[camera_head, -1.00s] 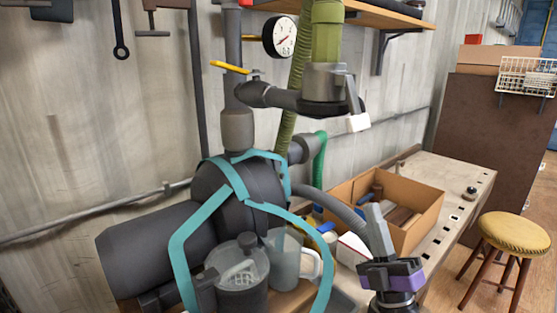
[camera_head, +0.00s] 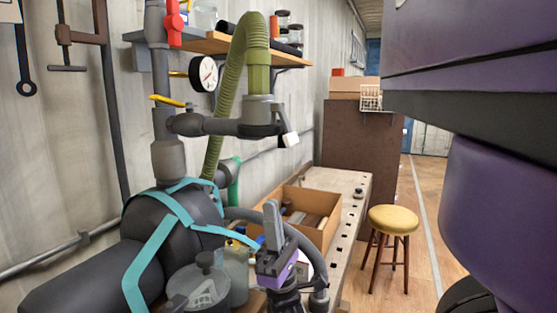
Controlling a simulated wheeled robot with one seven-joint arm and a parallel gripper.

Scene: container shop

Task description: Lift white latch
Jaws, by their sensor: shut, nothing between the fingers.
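The white latch (camera_head: 290,139) is a small white tip on a grey lever at the right side of a grey pipe coupling (camera_head: 262,117). The coupling joins the ribbed green hose (camera_head: 228,95) to a dark horizontal pipe. The lever slants down to the right. My gripper (camera_head: 271,206), grey fingers on a purple and dark body, points up in the lower middle of the picture. Its fingers are together with nothing between them. In the picture it is well below the latch and apart from it.
A dark tank (camera_head: 150,215) with teal straps, a lidded jar (camera_head: 200,287) and an open cardboard box (camera_head: 318,208) surround the gripper's area. A shelf (camera_head: 215,45) is above the coupling. A stool (camera_head: 394,219) stands right. My purple arm link covers the right side.

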